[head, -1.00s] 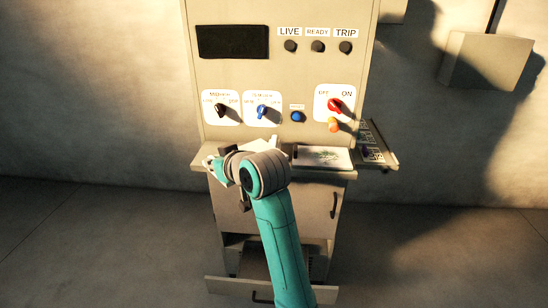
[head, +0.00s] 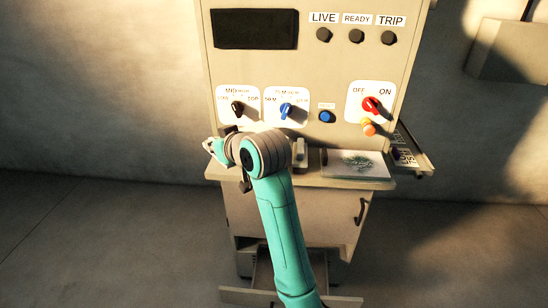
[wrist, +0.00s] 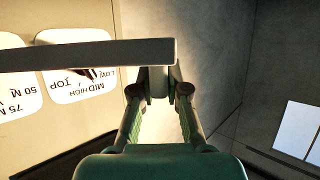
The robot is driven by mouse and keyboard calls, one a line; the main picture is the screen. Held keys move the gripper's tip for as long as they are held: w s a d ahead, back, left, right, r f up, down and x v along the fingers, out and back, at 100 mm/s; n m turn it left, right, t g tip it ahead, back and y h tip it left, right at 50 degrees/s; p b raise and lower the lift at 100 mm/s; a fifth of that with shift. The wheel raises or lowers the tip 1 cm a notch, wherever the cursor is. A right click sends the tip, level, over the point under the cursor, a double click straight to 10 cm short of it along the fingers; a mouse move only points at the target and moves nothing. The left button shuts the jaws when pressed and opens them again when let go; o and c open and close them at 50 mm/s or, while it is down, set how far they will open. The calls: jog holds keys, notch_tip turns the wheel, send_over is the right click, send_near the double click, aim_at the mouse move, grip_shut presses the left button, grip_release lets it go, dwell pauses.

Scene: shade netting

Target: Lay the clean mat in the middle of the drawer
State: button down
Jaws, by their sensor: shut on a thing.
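In the wrist view my gripper (wrist: 160,90) is shut on a flat grey slab (wrist: 85,55), seen edge-on across the fingertips and reaching left. It looks like the mat, but its face does not show. In the head view my arm's wrist largely hides the gripper, above the left part of the cabinet's ledge. The drawer (head: 248,297) is pulled out low at the cabinet's foot. My arm covers its middle, so I cannot see its whole inside.
The control panel (head: 310,75) with knobs stands close behind my gripper. A labelled side flap (head: 412,155) sticks out at right. A cabinet door with a handle (head: 361,211) is above the drawer.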

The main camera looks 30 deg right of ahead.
notch_tip(320, 180, down, 10)
jog(key=shift+r, duration=0.2)
dwell(0.4)
jog(key=c, duration=1.2)
grip_release()
jog(key=shift+f, duration=0.1)
jog(key=v, duration=1.2)
